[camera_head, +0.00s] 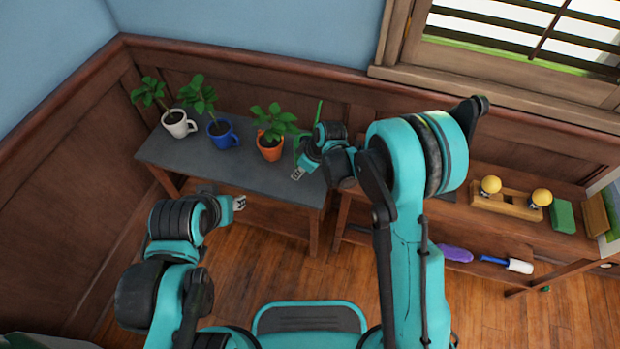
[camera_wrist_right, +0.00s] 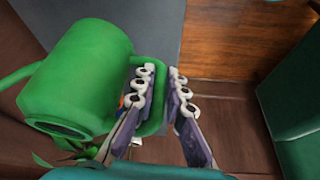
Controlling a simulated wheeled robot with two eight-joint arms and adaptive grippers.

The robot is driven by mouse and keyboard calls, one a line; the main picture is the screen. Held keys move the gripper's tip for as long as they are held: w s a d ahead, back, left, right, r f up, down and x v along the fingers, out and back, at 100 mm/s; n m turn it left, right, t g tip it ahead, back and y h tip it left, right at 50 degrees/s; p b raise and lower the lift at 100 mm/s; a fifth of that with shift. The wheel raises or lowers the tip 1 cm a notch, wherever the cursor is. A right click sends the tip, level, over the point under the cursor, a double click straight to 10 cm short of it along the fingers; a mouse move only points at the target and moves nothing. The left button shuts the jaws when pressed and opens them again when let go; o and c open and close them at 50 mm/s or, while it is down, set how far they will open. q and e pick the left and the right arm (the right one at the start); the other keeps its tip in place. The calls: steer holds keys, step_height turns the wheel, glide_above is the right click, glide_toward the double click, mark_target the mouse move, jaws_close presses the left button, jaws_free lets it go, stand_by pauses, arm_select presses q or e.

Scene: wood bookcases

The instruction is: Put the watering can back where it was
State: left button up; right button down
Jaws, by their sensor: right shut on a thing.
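The green watering can (camera_wrist_right: 80,75) fills the left of the right wrist view. My right gripper (camera_wrist_right: 158,85) is shut on its handle, with a finger on each side. In the head view my right gripper (camera_head: 297,173) is at the right end of the grey-topped table; most of the can is hidden by my arm, and a thin green part (camera_head: 320,111) shows above it. My left gripper (camera_head: 240,202) is in front of the table, holding nothing that I can see; its jaw opening is too small to judge.
A white mug (camera_head: 178,124), a blue mug (camera_head: 222,133) and an orange pot (camera_head: 270,147) hold plants on the grey-topped table (camera_head: 175,156). A wooden bookcase (camera_head: 570,242) at the right bears a wooden holder (camera_head: 505,204) with two yellow balls and a green block (camera_head: 563,216).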

step_height(320, 180, down, 9)
steer(key=b, duration=0.4)
steer(key=shift+a+f, duration=0.1)
steer(key=shift+f, duration=0.1)
steer(key=shift+s+r, duration=0.1)
steer(key=shift+r, duration=0.05)
steer(key=c, duration=1.6)
jaws_free()
steer(key=shift+f, duration=0.2)
